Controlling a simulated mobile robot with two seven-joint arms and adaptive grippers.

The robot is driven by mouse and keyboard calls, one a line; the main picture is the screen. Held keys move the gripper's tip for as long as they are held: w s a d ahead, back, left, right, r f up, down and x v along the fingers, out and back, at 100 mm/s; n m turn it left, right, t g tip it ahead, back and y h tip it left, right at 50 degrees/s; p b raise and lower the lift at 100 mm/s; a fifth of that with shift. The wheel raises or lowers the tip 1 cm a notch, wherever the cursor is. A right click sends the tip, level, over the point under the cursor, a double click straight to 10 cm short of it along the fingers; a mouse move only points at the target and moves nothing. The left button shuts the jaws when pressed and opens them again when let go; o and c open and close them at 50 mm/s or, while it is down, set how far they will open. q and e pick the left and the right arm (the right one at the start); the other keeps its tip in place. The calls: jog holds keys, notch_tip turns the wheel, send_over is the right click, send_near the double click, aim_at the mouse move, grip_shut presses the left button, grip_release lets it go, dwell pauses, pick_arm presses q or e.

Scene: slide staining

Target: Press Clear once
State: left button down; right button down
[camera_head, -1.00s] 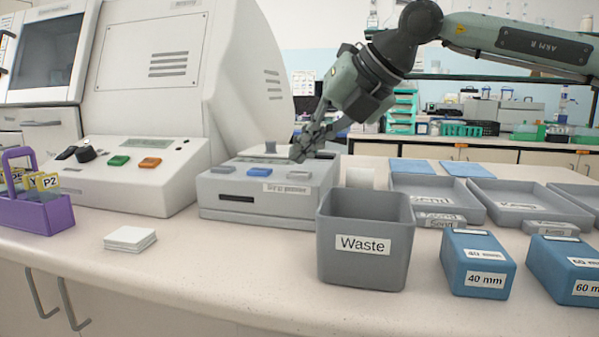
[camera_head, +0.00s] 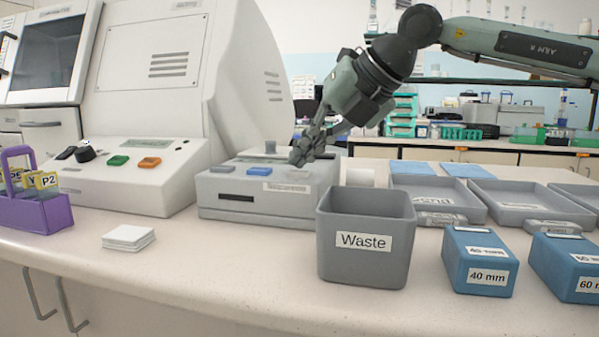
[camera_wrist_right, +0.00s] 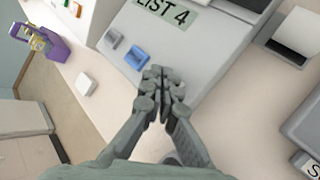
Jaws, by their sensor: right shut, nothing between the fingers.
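A grey slab-shaped device (camera_head: 215,185) stands on the counter. A grey button (camera_head: 222,169) and a blue button (camera_head: 259,171) sit on its sloping front. In the right wrist view, its display (camera_wrist_right: 165,14) reads "LIST 4", with the grey button (camera_wrist_right: 113,37) and blue button (camera_wrist_right: 137,56) below it. No button lettering is readable, so I cannot tell which is Clear. My right gripper (camera_head: 297,160) is shut and empty, fingertips low over the device's right front. The fingers (camera_wrist_right: 162,84) hide the panel right of the blue button; contact cannot be told. My left gripper is out of view.
A grey Waste bin (camera_head: 341,265) stands right of the device, near the counter's front. Blue boxes (camera_head: 487,280) and grey trays (camera_head: 515,190) are further right. A white console (camera_head: 125,190), a purple rack (camera_head: 40,213) and white squares (camera_head: 129,240) are to the left.

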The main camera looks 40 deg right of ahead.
aim_at(304, 172)
jog(key=shift+f+b, duration=0.35)
jog(key=shift+b, duration=0.1)
dwell(0.3)
dwell(0.3)
jog(key=shift+r+p, duration=0.5)
jog(key=shift+r, duration=0.25)
jog(key=shift+r+p, duration=1.85)
jog(key=shift+r, duration=0.7)
jog(key=shift+f, duration=0.1)
